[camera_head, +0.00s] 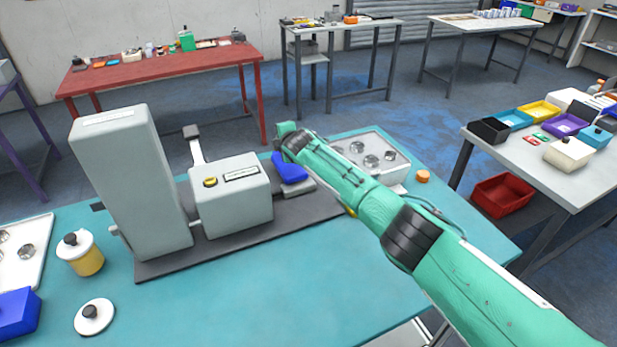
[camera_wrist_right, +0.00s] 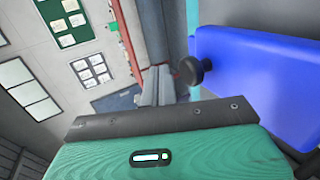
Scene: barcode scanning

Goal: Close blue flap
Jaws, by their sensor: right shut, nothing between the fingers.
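The blue flap (camera_head: 291,167) sits tilted up on a small grey base on the dark plate, right of the grey machine box. In the right wrist view the blue flap (camera_wrist_right: 262,85) fills the right side, with a dark round knob (camera_wrist_right: 190,70) by its left edge. My right arm reaches in from the right, its end just above and beside the flap. My right gripper (camera_wrist_right: 160,75) shows as grey fingers held together, left of the flap, with nothing between them. In the head view its fingers are hidden, and I cannot tell whether they touch the flap. My left gripper is not in view.
A tall grey column (camera_head: 130,180) and a grey box with a yellow button (camera_head: 232,195) stand on the dark plate. A white tray (camera_head: 395,165) with metal parts lies behind my right arm. A yellow jar (camera_head: 85,258) and white lid (camera_head: 94,316) are at left.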

